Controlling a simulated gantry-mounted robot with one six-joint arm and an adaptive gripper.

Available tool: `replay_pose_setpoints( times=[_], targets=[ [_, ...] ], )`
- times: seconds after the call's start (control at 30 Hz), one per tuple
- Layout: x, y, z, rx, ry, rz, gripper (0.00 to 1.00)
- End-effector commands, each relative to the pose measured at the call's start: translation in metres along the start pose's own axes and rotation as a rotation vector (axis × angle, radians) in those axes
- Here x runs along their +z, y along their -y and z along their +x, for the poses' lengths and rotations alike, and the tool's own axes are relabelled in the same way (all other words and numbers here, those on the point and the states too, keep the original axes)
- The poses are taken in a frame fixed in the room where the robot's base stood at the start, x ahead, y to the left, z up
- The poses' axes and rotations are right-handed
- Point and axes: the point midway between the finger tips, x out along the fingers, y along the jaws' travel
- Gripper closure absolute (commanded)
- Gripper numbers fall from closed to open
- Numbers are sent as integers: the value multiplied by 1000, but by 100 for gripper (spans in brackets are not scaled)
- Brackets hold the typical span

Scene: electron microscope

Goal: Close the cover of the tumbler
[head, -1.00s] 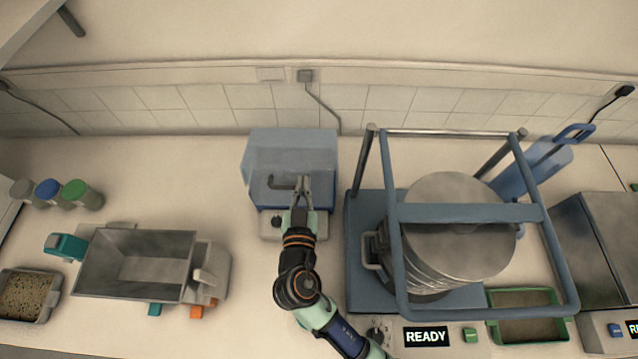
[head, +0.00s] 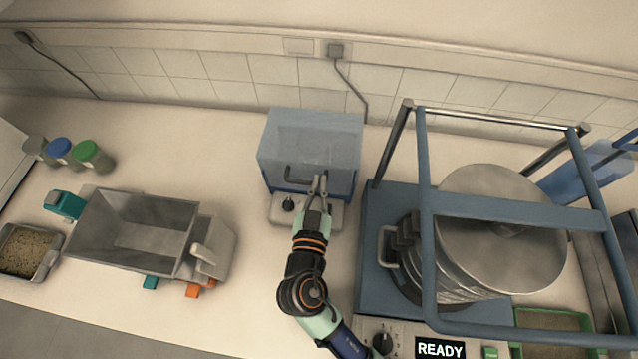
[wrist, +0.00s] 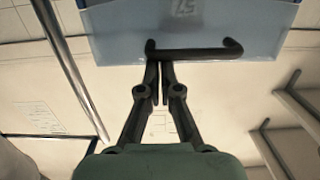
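The tumbler (head: 283,210) is a small machine with a dark blue and pale body and a dark knob on its front, at the middle of the counter. Its translucent blue cover (head: 315,135) carries a black bar handle, seen also in the wrist view (wrist: 205,53). Dark blue shows under the cover's front edge; I cannot tell how far down the cover is. My gripper (head: 320,180) is at the cover's front, right of the handle's middle. In the wrist view its fingers (wrist: 160,65) are together, tips at the handle bar near its left end, with no clear grip around it.
A large drum machine with a blue frame (head: 500,212) stands close on the right. A grey open hopper (head: 130,235) stands left, with several capped jars (head: 93,155) behind. The tiled wall (head: 230,72) is behind.

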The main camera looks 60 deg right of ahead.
Motion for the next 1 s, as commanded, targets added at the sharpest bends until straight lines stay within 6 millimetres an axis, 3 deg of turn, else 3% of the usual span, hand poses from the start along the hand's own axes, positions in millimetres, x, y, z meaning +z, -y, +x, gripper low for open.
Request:
replay_pose_setpoints(
  times=[0.03, 0.27, 0.5, 0.67, 1.0],
  targets=[
    [14, -1, 0, 3, 26, -8, 100],
    [15, -1, -5, 3, 27, -9, 100],
    [8, 1, -50, -5, 13, -7, 100],
    [3, 1, -70, -3, 5, -3, 100],
    [0, 0, -74, 1, 0, 0, 100]
  ],
)
